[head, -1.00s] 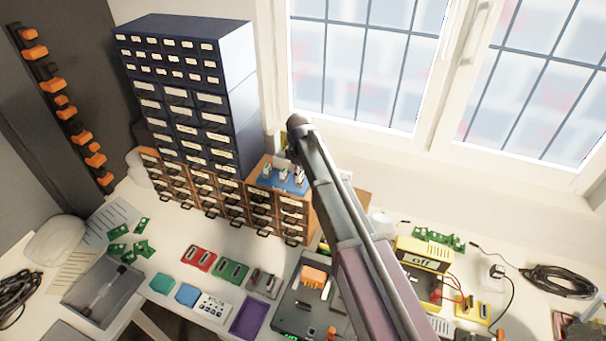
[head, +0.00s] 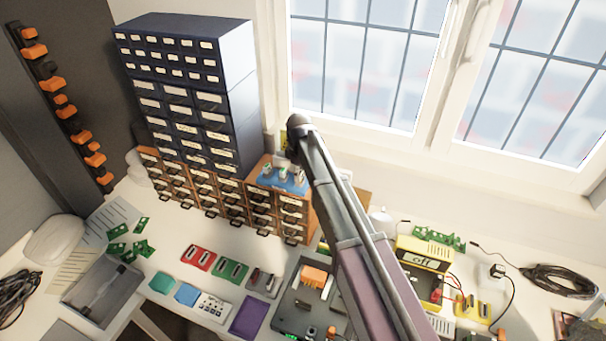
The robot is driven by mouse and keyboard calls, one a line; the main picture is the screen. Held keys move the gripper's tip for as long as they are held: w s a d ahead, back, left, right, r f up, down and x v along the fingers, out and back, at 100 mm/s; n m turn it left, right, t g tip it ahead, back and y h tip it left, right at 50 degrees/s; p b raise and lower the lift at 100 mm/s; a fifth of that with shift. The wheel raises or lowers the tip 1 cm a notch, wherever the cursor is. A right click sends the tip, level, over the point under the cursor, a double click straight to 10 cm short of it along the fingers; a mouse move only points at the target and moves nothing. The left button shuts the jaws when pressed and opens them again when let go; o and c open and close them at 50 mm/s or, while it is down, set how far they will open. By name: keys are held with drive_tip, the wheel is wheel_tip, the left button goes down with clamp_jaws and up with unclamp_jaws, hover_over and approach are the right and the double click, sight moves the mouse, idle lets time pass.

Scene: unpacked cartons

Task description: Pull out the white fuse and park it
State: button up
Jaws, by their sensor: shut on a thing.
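A blue plate (head: 286,183) lies on top of the brown drawer cabinet, with a few small whitish fuses (head: 267,170) standing on it. My gripper (head: 293,163) points down over the right part of this plate. It is small in view and partly hidden by my wrist. It is shut on a fuse, which I take to be the white one. The held fuse is mostly hidden, and I cannot tell whether it is still seated.
A tall dark blue drawer cabinet (head: 232,100) stands close behind on the left. The window (head: 365,60) is behind my arm. The bench below holds a purple tray (head: 249,316), a dark grey case (head: 290,318), a yellow "off" box (head: 424,256) and green boards (head: 437,238).

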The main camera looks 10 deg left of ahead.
drive_tip(key=shift+f+b, duration=0.3)
idle(0.5)
drive_tip(key=o, duration=0.9)
